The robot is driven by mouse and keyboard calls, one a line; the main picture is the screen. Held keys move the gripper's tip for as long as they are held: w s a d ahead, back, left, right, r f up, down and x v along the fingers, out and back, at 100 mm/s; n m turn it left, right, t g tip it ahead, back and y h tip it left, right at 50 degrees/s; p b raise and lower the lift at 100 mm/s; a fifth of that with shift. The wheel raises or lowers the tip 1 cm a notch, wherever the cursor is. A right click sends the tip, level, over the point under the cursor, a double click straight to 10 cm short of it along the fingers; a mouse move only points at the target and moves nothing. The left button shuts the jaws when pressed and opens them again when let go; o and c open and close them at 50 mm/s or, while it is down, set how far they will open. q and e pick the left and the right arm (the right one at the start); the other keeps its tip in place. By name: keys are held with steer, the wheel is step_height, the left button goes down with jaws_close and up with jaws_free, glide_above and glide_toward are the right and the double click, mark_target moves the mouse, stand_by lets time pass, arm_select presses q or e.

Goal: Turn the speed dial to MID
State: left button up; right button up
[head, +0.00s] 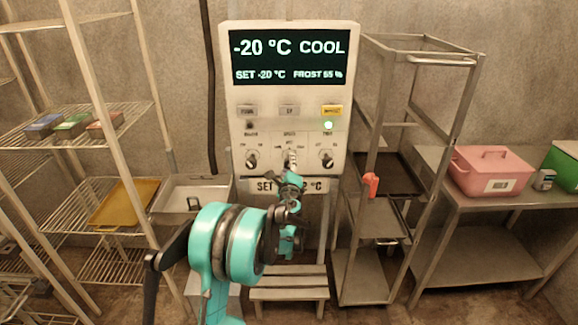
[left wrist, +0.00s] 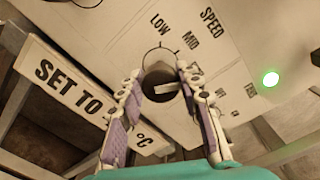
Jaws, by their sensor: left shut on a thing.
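The speed dial (left wrist: 158,84) is a dark round knob with a pale bar across its face, below the SPEED, LOW and MID labels in the left wrist view. I cannot tell for sure which label the bar points at. In the head view the dial (head: 290,157) is the middle of three on the white control panel (head: 232,120), its lower part covered by my gripper. My left gripper (head: 290,176) reaches up to it. Its two purple-padded fingers (left wrist: 157,88) are shut on the dial, one on each side. My right gripper is out of view.
Similar knobs sit left (head: 251,160) and right (head: 327,160) of the dial, close by. A green lamp (head: 328,126) glows below a yellow button (head: 332,110). A sign (head: 262,186) hangs under the panel. Wire shelves (head: 75,133) stand left, a metal rack (head: 420,60) right.

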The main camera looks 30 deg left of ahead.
arm_select(q)
steer(key=n, duration=0.5)
steer(key=shift+f, duration=0.1)
steer(key=shift+n, duration=0.4)
steer(key=o, duration=1.2)
steer(key=shift+c, duration=0.2)
steer(key=v, duration=1.2)
steer(key=shift+s, duration=0.1)
